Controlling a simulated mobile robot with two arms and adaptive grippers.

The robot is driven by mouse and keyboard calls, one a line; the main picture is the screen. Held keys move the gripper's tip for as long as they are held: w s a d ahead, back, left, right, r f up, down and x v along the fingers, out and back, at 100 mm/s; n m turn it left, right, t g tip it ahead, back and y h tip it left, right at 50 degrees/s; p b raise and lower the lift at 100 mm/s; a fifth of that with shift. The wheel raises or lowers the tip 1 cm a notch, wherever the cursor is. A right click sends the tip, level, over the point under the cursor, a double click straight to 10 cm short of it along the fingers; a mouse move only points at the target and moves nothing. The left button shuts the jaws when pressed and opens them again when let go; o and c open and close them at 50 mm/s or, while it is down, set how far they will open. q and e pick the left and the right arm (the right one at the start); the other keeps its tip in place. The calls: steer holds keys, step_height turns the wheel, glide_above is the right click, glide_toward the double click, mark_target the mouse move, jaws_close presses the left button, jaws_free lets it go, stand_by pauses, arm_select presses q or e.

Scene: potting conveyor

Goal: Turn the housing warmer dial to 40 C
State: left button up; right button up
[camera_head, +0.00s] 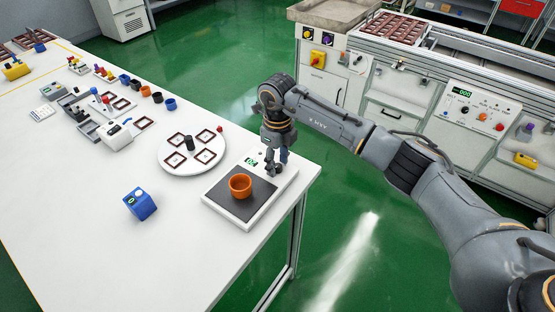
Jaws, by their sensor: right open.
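A flat white device with a dark plate (223,200) and a small green display (251,162) stands at the right end of the white table; it looks like the housing warmer. An orange cup (240,187) sits upright on its plate. My right gripper (276,170) is open and points down over the device's back right part, beside the display. The gripper covers that part, so a dial there and its setting cannot be made out. Whether the fingers touch anything cannot be told. My left gripper is not in view.
A round white turntable (168,160) with several square frames and a black cylinder stands behind the device. A blue box (140,204) is at its left. The table's front is clear. A conveyor with a control panel (474,108) stands across the green floor.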

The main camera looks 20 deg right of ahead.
jaws_close()
steer(key=shift+m, duration=0.3)
steer(key=m+b, duration=0.1)
steer(key=m, duration=0.2)
steer(key=shift+m, duration=0.4)
steer(key=m, duration=0.4)
steer(key=shift+m, duration=0.3)
steer(key=m, duration=0.8)
steer(key=shift+d+m, duration=0.1)
steer(key=shift+m, duration=0.2)
